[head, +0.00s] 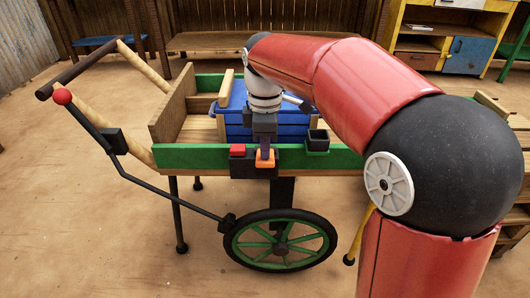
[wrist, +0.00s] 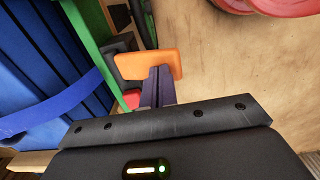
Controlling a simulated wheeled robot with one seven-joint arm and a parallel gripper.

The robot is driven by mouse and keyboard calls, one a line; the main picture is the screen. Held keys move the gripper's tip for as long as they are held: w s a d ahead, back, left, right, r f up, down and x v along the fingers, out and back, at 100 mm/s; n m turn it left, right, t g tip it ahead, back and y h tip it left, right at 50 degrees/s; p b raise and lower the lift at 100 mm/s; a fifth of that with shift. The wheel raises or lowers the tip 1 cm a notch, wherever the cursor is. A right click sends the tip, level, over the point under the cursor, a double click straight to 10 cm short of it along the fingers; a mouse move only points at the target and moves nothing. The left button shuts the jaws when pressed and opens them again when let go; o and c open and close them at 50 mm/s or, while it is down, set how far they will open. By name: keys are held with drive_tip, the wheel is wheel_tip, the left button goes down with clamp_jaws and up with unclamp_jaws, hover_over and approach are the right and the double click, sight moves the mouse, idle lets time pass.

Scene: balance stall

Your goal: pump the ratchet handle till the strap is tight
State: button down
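The orange ratchet handle (head: 265,164) sticks out from a dark ratchet body (head: 246,169) on the cart's green side rail. In the wrist view the orange handle (wrist: 148,65) lies right at my fingertips. My gripper (head: 265,151) points down at it, and its two dark fingers (wrist: 158,74) are together with no clear gap. They overlap the handle's near edge in the wrist view; I cannot tell whether they touch it. A blue strap (wrist: 52,106) curves across the ribbed blue crate (wrist: 38,55). My arm hides part of the crate in the head view.
The wooden cart has a green rail (head: 190,156) and a spoked wheel (head: 280,240). A red-knobbed lever (head: 62,96) rises at left. The ground at front left is clear.

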drive_tip(key=shift+f+b, duration=0.95)
drive_tip(key=shift+f, duration=0.7)
drive_tip(key=shift+r+p, duration=2.65)
drive_tip(key=shift+r, duration=0.2)
drive_tip(key=shift+r, duration=0.1)
drive_tip(key=shift+r, duration=0.4)
drive_tip(key=s+d+r+m+t+p, duration=0.1)
drive_tip(key=s+d+r+m+t, duration=0.25)
drive_tip(key=s+d+m, duration=0.65)
drive_tip(key=s+d+f+m+t, duration=0.1)
drive_tip(key=s+d+f+m, duration=0.1)
drive_tip(key=s, duration=0.3)
drive_tip(key=s+d+f+m+t, duration=0.1)
drive_tip(key=s+f+m, duration=0.2)
drive_tip(key=s+m, duration=0.2)
drive_tip(key=shift+d+f+m, duration=0.3)
drive_tip(key=shift+d+f, duration=0.05)
drive_tip(key=shift+d, duration=0.05)
drive_tip(key=shift+s, duration=0.1)
